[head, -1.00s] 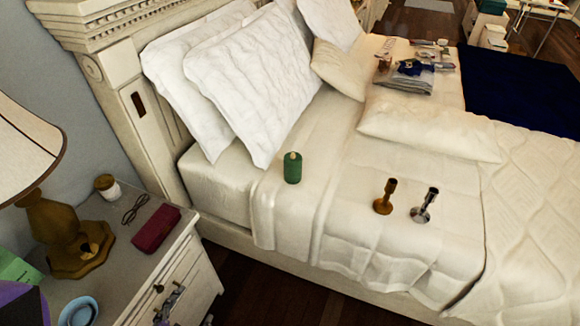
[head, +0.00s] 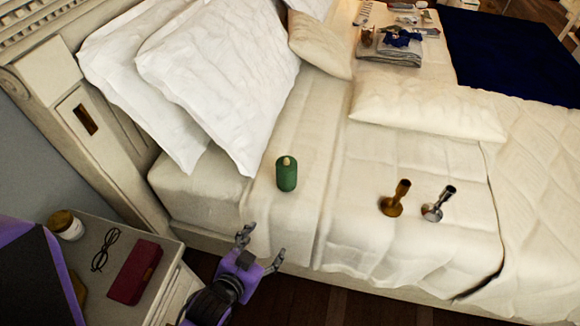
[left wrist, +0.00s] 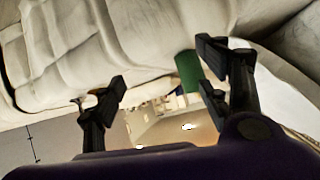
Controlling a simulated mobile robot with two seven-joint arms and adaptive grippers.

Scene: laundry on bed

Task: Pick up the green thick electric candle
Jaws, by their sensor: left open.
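The green thick candle (head: 286,175) stands upright on the bed near its front edge, in front of the white pillows. My left gripper (head: 262,246) is open and empty, below and left of the candle in the head view, beside the bed's edge. In the left wrist view the candle (left wrist: 188,70) shows just beyond the fingers, close to the right fingertip and partly hidden by it. The gap between the fingers (left wrist: 162,88) holds nothing. My right gripper is not in view.
A gold candlestick (head: 397,198) and a silver candlestick (head: 438,204) stand on the bed to the right. A nightstand (head: 190,262) with a red case (head: 135,271), glasses (head: 105,249) and a jar (head: 65,224) is at lower left. White pillows (head: 222,85) stand behind the candle.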

